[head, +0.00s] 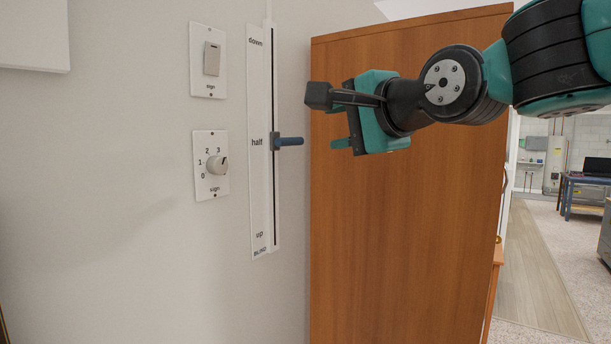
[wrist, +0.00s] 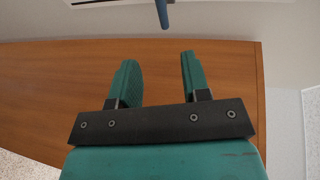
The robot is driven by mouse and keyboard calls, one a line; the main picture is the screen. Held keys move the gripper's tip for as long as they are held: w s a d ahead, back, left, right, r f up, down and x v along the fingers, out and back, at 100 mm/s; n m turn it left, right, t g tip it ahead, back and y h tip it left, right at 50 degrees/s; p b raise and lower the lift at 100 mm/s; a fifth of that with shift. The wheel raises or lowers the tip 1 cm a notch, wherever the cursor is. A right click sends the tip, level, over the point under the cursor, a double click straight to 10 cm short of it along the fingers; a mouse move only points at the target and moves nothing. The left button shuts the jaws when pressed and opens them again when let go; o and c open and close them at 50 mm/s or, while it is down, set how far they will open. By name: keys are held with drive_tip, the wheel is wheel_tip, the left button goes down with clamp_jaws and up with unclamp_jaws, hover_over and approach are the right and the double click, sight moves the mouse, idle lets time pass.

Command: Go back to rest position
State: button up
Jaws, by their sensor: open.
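My gripper (head: 337,143) is at the upper middle of the head view, in front of a wooden panel and pointing left toward the wall. In the wrist view its two teal fingers (wrist: 158,60) stand apart with nothing between them. The blue handle (head: 290,141) of the blind slider (head: 260,190) is at the "half" mark, a little left of the fingertips in the head view. A gap shows between handle and fingers. The handle also shows at the top edge of the wrist view (wrist: 161,12), beyond the fingertips.
A light switch (head: 211,60) and a dial (head: 215,165) marked 0 to 3 are on the wall left of the slider. The tall wooden panel (head: 400,240) stands close behind my gripper. At the right, open floor (head: 540,265) leads to a blue table (head: 585,184).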

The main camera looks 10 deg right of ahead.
drive_tip(key=s+f+n+g+h+b, duration=0.1)
drive_tip(key=s+f+n+g+b, duration=0.3)
drive_tip(key=f, duration=0.7)
drive_tip(key=s+f+n+g+b, duration=0.1)
drive_tip(key=s+f+n+g, duration=0.35)
drive_tip(key=f, duration=0.75)
drive_tip(key=s+d+f+n+g+h+b, duration=0.1)
drive_tip(key=s+f+n+g, duration=0.1)
drive_tip(key=s+f+n, duration=0.3)
drive_tip(key=s+d+f+n+g+b, duration=0.2)
drive_tip(key=s+f+n, duration=0.3)
drive_tip(key=s, duration=0.5)
wheel_tip(320, 180, down, 3)
drive_tip(key=shift+s+d+r+n+g+h, duration=0.15)
drive_tip(key=shift+d+n+g+h, duration=0.2)
drive_tip(key=shift+g, duration=0.5)
drive_tip(key=shift+a, duration=0.15)
